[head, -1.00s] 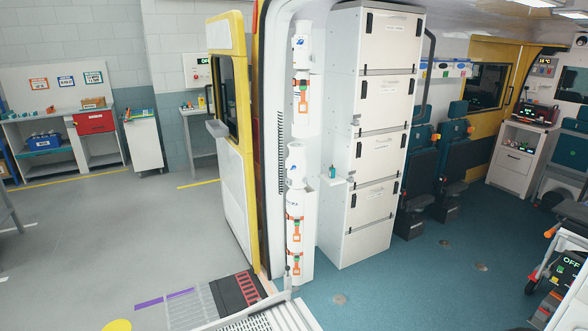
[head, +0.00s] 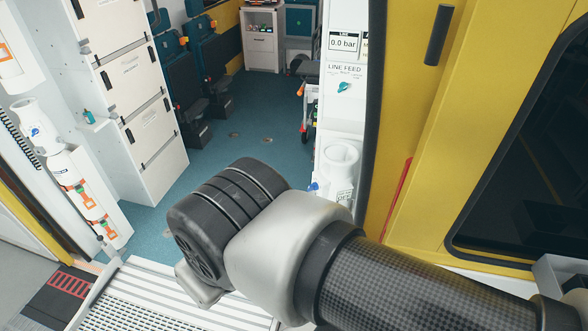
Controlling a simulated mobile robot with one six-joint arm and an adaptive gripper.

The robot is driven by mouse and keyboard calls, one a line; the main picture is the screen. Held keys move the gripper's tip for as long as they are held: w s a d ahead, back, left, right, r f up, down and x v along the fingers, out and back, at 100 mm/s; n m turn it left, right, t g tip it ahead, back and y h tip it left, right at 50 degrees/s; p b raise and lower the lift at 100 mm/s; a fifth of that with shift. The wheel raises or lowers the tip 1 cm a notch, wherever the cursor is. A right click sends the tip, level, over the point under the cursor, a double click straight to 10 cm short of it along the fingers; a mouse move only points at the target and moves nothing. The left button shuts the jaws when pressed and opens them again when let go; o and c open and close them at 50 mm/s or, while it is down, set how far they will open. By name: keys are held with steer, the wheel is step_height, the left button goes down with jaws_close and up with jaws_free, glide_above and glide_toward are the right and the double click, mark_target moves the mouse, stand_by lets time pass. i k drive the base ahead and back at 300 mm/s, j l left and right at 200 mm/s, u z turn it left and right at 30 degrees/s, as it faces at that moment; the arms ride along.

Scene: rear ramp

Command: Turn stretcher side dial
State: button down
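A white wall panel at the rear opening carries a teal knob (head: 344,87) under the words "LINE FEED". A display (head: 343,43) above it reads 0.0 bar. A narrow part of what looks like the stretcher (head: 309,105) shows just left of this panel, mostly hidden by it; no dial can be made out on it. My arm reaches in from the lower right, its dark ribbed joint in front of the ramp and vehicle floor. My gripper's fingers do not show.
The white ramp (head: 120,300) leads up to the teal floor (head: 255,120). White drawers (head: 140,95) and strapped cylinders (head: 85,195) line the left side. The yellow door (head: 440,150) stands at right. The middle aisle is clear.

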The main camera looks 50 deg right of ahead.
mark_target(314, 186)
steer(key=k+z, duration=0.1)
steer(key=z, duration=1.65)
